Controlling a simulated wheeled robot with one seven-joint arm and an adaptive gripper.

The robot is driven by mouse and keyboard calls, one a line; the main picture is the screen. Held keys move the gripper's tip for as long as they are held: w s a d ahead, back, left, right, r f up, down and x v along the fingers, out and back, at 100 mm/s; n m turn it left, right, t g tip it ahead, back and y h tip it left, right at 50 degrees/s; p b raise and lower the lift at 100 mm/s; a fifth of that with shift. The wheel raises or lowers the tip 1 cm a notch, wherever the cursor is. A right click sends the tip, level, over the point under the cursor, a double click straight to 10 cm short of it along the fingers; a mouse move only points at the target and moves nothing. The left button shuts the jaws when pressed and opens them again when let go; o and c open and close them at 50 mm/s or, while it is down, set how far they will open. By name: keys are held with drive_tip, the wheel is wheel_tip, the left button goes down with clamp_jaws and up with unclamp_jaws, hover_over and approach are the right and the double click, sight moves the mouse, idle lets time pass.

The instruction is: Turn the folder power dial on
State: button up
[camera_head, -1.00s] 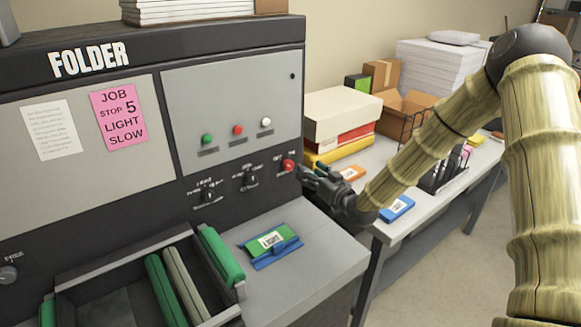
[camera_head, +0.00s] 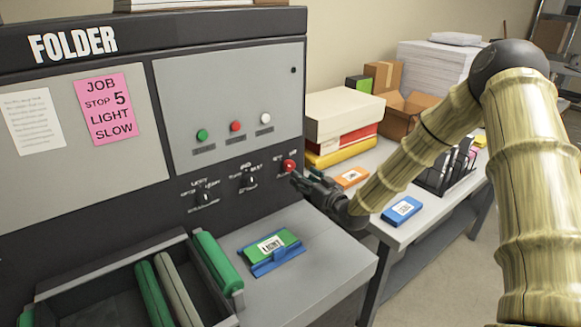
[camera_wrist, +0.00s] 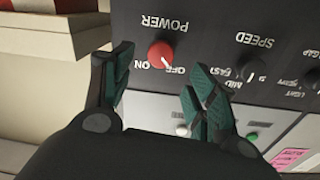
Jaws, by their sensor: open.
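The red power dial (camera_head: 289,166) is at the right end of the folder's dark control strip. In the wrist view, which is upside down, the dial (camera_wrist: 161,54) sits under the word POWER, with OFF and ON labels beside it. Its small light pointer mark seems to lie by OFF. My gripper (camera_head: 297,179) is just in front of and slightly to the right of the dial. In the wrist view my gripper (camera_wrist: 156,73) is open, its dark green fingers apart. The dial shows between and beyond the fingertips, and no contact is visible.
The speed dial (camera_wrist: 252,70) and another black dial (camera_head: 203,196) share the strip. Green, red (camera_head: 235,127) and white buttons are above. A grey shelf (camera_head: 325,246) with a green and blue piece (camera_head: 271,250) lies below. A side table holds boxes (camera_head: 340,113).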

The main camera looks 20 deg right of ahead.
sight(291, 167)
drive_tip(key=p+x, duration=0.2)
drive_tip(key=x, duration=0.6)
drive_tip(key=shift+p, duration=0.4)
drive_tip(key=shift+c, duration=0.5)
drive_tip(key=c, duration=0.9)
